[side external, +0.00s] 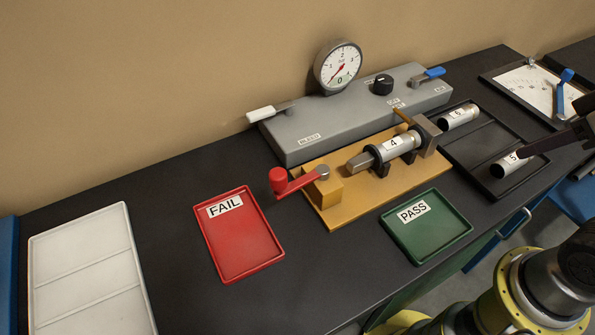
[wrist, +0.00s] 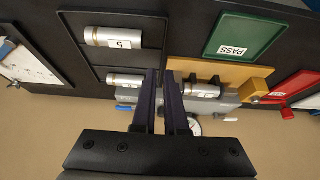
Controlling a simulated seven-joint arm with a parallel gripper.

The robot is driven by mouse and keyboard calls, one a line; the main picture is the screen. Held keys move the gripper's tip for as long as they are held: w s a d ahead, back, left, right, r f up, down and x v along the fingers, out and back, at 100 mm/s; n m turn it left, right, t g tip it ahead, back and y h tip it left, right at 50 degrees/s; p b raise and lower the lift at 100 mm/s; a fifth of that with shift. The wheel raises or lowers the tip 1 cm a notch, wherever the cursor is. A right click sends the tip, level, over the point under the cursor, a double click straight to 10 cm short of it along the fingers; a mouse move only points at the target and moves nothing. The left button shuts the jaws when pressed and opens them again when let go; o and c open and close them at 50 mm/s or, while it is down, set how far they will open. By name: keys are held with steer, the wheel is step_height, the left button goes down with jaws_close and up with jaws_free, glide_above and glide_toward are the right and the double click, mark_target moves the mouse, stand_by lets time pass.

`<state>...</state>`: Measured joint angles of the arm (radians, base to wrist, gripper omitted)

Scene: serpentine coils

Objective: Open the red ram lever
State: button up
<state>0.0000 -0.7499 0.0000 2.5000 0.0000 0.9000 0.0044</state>
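The red ram lever (side external: 295,184) is pivoted on a tan block at the left end of the tan fixture (side external: 336,217). Its arm points left, ending in a round red knob. In the wrist view the red knob (wrist: 287,113) shows at the far right. A silver cylinder labelled 4 (side external: 394,143) lies in the fixture, between the ram tip and the right-hand bracket. My gripper (wrist: 162,75) is at the right of the side view, above the rack near cylinder 5, well away from the lever. Its fingers are slightly apart with nothing between them.
A grey gauge unit (side external: 350,120) with a white-handled lever (side external: 262,114) and a blue lever stands behind. A red FAIL tray (side external: 262,262) and a green PASS tray (side external: 427,243) lie in front. Cylinders 5 (side external: 506,165) and 6 (side external: 460,117) lie in the black rack.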

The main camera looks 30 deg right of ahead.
steer(key=shift+o, duration=1.2)
steer(key=shift+s+f+m, duration=0.15)
steer(key=shift+s+m, duration=0.1)
steer(key=shift+m, duration=0.05)
steer(key=o, duration=0.5)
step_height(320, 180, up, 4)
steer(key=shift+w+f+m+g, duration=0.1)
steer(key=shift+m+g, duration=0.2)
steer(key=shift+m, duration=0.5)
steer(key=w+a+r+m, duration=0.15)
steer(key=w+r, duration=0.25)
steer(key=r, duration=0.4)
steer(key=w+a+r+g+y, duration=0.1)
steer(key=w+a+r+g, duration=0.1)
steer(key=w+a+r, duration=0.65)
steer(key=n+g+h, duration=0.1)
steer(key=n+g, duration=0.2)
steer(key=n, duration=0.2)
glide_above(277, 173)
step_height(277, 173, down, 9)
step_height(277, 173, down, 13)
steer(key=shift+f, duration=0.1)
